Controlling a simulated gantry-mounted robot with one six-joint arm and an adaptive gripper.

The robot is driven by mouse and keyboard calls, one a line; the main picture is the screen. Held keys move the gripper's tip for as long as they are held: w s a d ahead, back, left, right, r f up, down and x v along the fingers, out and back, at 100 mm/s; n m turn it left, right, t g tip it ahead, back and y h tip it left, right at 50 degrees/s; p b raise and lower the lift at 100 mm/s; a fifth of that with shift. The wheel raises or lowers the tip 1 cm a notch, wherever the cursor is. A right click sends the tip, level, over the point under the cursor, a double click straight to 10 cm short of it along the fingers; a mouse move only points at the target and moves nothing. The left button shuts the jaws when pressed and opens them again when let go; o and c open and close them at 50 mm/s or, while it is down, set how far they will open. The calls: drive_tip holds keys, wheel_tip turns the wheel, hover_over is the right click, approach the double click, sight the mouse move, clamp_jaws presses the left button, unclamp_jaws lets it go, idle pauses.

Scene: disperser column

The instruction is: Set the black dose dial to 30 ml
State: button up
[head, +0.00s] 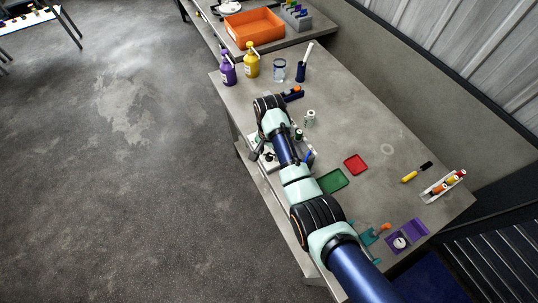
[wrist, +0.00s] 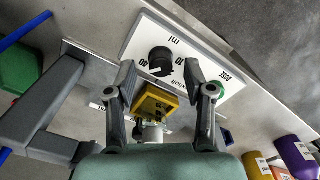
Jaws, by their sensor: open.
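The black dose dial (wrist: 160,58) sits on a white panel (wrist: 146,38) in the wrist view. Printed numbers surround it, with "ml" beside it; they appear upside down, and I cannot tell which one the dial points to. My gripper (wrist: 160,68) is open, with one finger on each side of the dial in the picture and nothing held. I cannot tell how far the fingertips are from the dial. A green button (wrist: 213,90) is on the same panel, near the right finger. In the head view my arm hides the dial and most of the panel.
A yellow part (wrist: 156,102) lies below the dial between the fingers. A purple bottle (head: 228,70) and a yellow bottle (head: 252,62) stand at the bench's far end. Green (head: 332,181) and red (head: 356,164) trays lie right of my arm. The bench's middle right is mostly clear.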

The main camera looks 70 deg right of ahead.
drive_tip(key=shift+f, duration=0.8)
drive_tip(key=shift+c, duration=0.3)
clamp_jaws()
